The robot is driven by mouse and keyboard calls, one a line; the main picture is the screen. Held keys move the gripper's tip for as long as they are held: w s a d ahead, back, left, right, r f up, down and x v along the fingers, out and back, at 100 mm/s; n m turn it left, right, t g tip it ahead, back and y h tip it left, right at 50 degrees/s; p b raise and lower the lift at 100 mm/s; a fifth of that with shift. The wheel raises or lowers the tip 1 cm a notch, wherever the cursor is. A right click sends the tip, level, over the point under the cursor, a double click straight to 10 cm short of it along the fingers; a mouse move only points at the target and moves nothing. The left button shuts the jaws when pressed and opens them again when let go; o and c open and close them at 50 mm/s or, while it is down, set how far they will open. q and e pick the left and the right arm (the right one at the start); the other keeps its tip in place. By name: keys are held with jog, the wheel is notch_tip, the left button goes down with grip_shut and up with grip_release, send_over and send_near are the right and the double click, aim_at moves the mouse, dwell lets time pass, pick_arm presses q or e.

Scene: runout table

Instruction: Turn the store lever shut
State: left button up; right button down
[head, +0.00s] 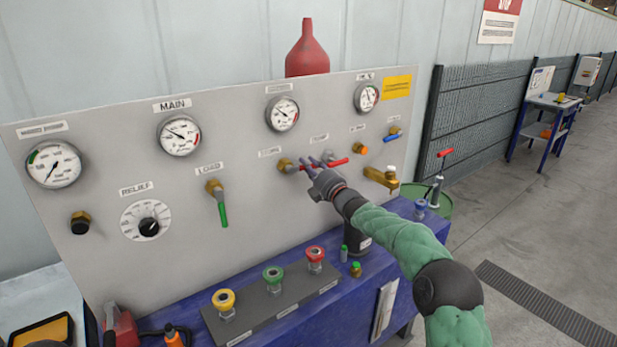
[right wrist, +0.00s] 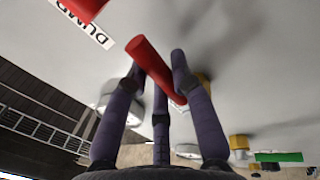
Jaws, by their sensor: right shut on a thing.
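The store lever is a red handle (head: 296,169) on a brass valve (head: 284,165) in the grey panel, under a small label. Its handle lies nearly level, pointing right. My right gripper (head: 313,165) is at the handle's outer end. In the right wrist view, its dark fingers (right wrist: 158,82) are shut around the red handle (right wrist: 148,56); the fingers partly hide the brass valve behind. The dump lever (head: 338,163), also red, lies just right of my gripper; its red end shows in the right wrist view (right wrist: 88,8). My left gripper is not in view.
The green load lever (head: 223,210) hangs down at left. A brass tap (head: 381,178) and a blue lever (head: 391,138) sit to the right. Below, a grey strip with yellow (head: 224,299), green and red knobs stands on the blue bench. Several gauges line the panel's top.

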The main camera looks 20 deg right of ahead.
jog(key=shift+r+n+b, duration=0.3)
jog(key=shift+r+n, duration=0.1)
jog(key=shift+n, duration=0.5)
jog(key=shift+r, duration=0.1)
jog(key=c, duration=1)
grip_release()
jog(key=v, duration=1.2)
